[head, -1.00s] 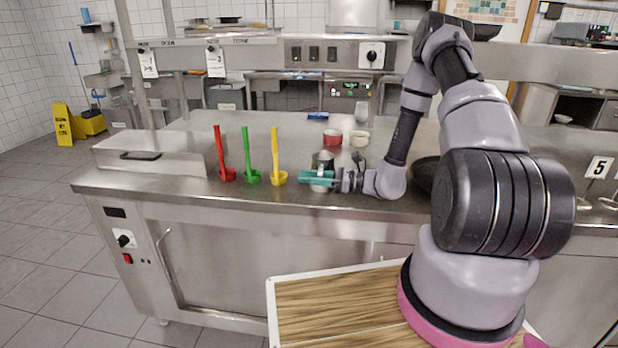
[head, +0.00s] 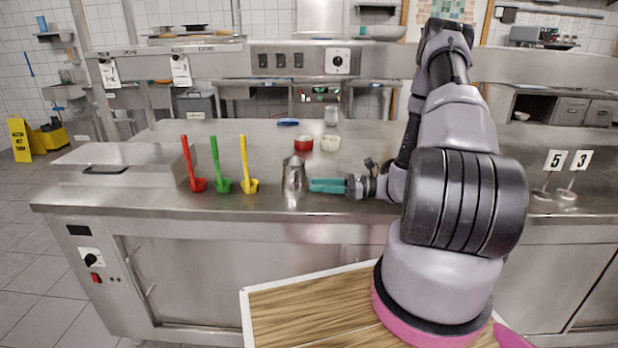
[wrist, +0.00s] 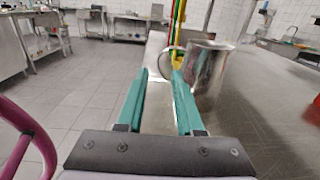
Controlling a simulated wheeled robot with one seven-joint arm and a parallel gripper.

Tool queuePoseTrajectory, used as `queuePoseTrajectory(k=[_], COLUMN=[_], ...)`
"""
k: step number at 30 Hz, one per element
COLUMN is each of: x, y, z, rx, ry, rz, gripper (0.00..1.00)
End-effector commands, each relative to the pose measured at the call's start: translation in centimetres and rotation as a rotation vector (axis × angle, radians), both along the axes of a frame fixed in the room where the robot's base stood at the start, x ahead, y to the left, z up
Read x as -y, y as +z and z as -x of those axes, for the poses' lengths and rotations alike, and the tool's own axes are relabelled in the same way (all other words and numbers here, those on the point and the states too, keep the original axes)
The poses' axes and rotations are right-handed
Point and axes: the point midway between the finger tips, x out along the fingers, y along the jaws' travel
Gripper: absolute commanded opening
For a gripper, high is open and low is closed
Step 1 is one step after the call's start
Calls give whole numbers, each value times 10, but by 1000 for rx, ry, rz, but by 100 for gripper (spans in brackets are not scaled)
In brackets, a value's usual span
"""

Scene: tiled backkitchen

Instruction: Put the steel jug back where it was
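The steel jug (head: 294,178) stands upright on the steel counter (head: 350,150), near its front edge and just right of the yellow ladle. My gripper (head: 313,186) is at the jug's right side, low over the counter, its teal fingers pointing left. In the wrist view the fingers (wrist: 163,85) are apart with nothing between their pads. The jug (wrist: 209,68) shows just beyond the right finger, its looped handle toward the space ahead of the fingertips. I cannot tell whether a fingertip touches it.
Red (head: 196,184), green (head: 222,184) and yellow (head: 249,185) ladles stand left of the jug. A red bowl (head: 303,143) and a cream bowl (head: 330,143) sit behind it. Number signs 5 (head: 556,160) and 3 (head: 581,160) stand at the right. Counter behind the ladles is clear.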

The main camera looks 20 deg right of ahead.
Motion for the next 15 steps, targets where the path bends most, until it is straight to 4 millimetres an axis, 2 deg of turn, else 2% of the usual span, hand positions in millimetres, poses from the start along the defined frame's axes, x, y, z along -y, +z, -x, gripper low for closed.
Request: queuePoseTrajectory(k=[5, 8, 11, 15], x=[3, -2, -10, -24], y=[3, 17, 44, 90], z=[1, 3, 10, 29], rx=[5, 30, 82, 181], ry=[8, 54, 147, 315], rz=[7, 45, 129, 302], gripper=[36, 36, 36, 36])
